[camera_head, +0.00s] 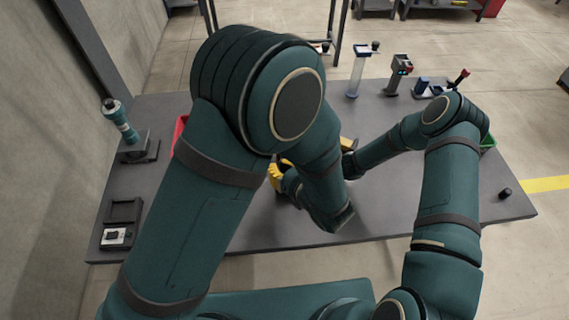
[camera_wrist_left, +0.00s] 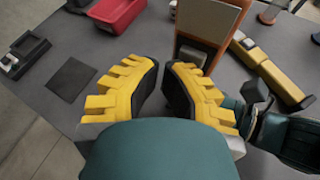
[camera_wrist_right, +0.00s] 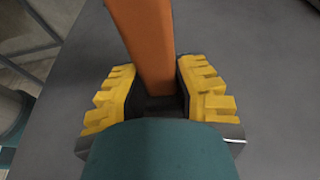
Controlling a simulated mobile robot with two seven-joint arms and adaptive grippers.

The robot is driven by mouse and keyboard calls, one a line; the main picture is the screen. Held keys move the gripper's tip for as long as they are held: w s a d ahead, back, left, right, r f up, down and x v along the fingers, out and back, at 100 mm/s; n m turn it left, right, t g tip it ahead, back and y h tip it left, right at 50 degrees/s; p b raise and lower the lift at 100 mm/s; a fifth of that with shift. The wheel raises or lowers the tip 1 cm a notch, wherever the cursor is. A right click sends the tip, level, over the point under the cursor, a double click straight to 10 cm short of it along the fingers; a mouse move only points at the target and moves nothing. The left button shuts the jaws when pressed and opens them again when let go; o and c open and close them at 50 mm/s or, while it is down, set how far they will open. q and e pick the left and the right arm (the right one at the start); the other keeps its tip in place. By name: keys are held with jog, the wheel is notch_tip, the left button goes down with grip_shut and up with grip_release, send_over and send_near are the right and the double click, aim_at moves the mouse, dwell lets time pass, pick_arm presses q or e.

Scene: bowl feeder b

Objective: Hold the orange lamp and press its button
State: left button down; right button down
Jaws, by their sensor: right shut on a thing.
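The orange lamp stands beyond my left gripper in the left wrist view, as an upright orange frame (camera_wrist_left: 183,45) around a pale panel (camera_wrist_left: 207,20). In the right wrist view an orange bar of it (camera_wrist_right: 143,35) runs between the fingers of my right gripper (camera_wrist_right: 155,85), which is shut on it. My left gripper (camera_wrist_left: 161,68) has its fingertips close together with nothing between them, just short of the lamp's frame. In the head view my left arm mostly hides the lamp; yellow fingers of the left gripper (camera_head: 275,175) show beside it. I cannot make out the button.
A red bin (camera_wrist_left: 117,12) stands at the far left in the left wrist view, with a dark flat plate (camera_wrist_left: 70,80) nearer. Several small devices line the back. The front right is mostly clear.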

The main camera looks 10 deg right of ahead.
pick_arm(q)
jog(key=shift+w, duration=0.25)
pick_arm(e)
jog(key=shift+f, duration=0.1)
pick_arm(q)
jog(key=shift+s, duration=0.8)
jog(key=shift+s, duration=0.1)
jog(key=s, duration=0.5)
jog(key=shift+s+a, duration=0.1)
jog(key=shift+s, duration=0.3)
pick_arm(e)
jog(key=c, duration=0.8)
grip_release()
jog(key=shift+o, duration=0.2)
